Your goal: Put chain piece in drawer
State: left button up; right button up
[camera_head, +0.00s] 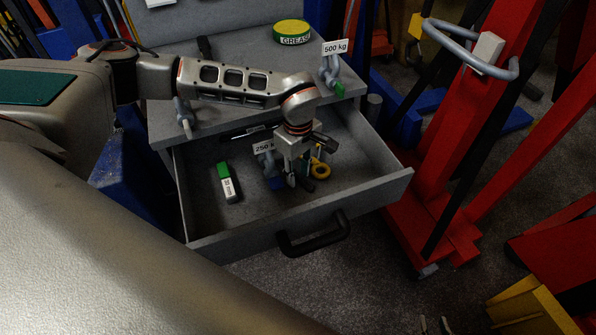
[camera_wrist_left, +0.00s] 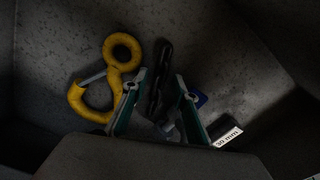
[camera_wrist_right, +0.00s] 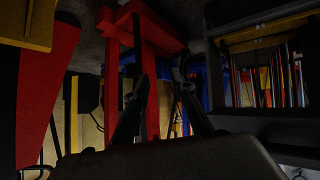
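The drawer (camera_head: 355,199) is pulled open under the grey cabinet top. My left gripper (camera_head: 303,182) points down into it. In the left wrist view, a dark elongated piece (camera_wrist_left: 160,75), which looks like the chain piece, lies between the two spread fingers of my left gripper (camera_wrist_left: 160,86). Gaps show beside it, so the fingers seem open around it. In the head view my gripper mostly hides this piece. My right gripper (camera_wrist_right: 160,88) is open and empty, away from the drawer; its fingertips show at the bottom of the head view (camera_head: 434,326).
The drawer also holds a yellow hook (camera_wrist_left: 104,80), a green-and-white labelled box (camera_head: 229,184) and a shackle tagged 250 kg (camera_head: 265,148). On the cabinet top are a grease tin (camera_head: 293,31) and a 500 kg shackle (camera_head: 331,70). A red jack (camera_head: 465,130) stands right.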

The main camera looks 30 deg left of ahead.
aim_at(298, 176)
pick_arm(q)
notch_tip(298, 176, up, 12)
jog(key=p, duration=0.1)
jog(key=shift+r, duration=0.15)
pick_arm(e)
jog(key=shift+s+a+r, duration=0.2)
jog(key=shift+s+r, duration=0.05)
jog(key=shift+r, duration=0.1)
